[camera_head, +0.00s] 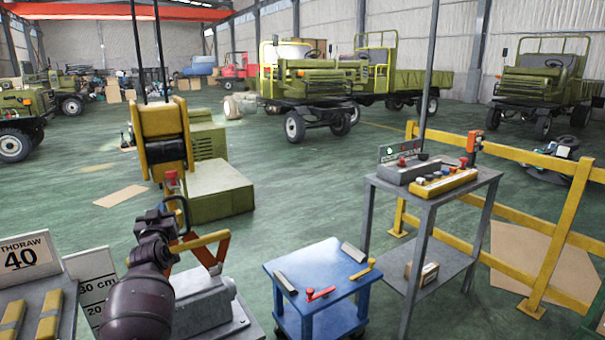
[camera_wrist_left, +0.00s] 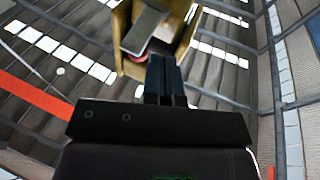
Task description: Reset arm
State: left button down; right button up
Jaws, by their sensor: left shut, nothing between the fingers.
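My left arm comes up from the bottom left in the head view. Its gripper (camera_head: 172,205) points up just below a yellow hoist block (camera_head: 160,125) that hangs on two cables. In the left wrist view the dark fingers (camera_wrist_left: 164,68) are together and empty. The yellow block (camera_wrist_left: 182,22) shows behind and above them, with a grey plate and a red part close to the fingertips. I cannot tell whether the fingers touch it. My right gripper is in neither view.
A blue cart (camera_head: 318,268) with small tools and a grey control stand (camera_head: 440,200) are to the right. A yellow railing (camera_head: 545,240) runs behind the stand. Green trucks (camera_head: 318,85) stand farther back.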

pick_arm(q)
jog(key=s+d+f+m+g+h, duration=0.1)
jog(key=s+d+f+g, duration=0.1)
jog(key=s+f, duration=0.8)
jog(key=s+d+f+m+g+h, duration=0.2)
jog(key=s+d+f, duration=0.3)
jog(key=s+f, duration=0.6)
jog(key=s+d+f+m+g+h, duration=0.1)
jog(key=s+f, duration=0.9)
jog(key=s, duration=1.8)
jog(key=d+g+h, duration=0.1)
jog(key=d+g, duration=0.1)
jog(key=g, duration=0.1)
jog(key=shift+d+f+m, duration=0.15)
jog(key=shift+f+m, duration=0.15)
jog(key=shift+f, duration=0.05)
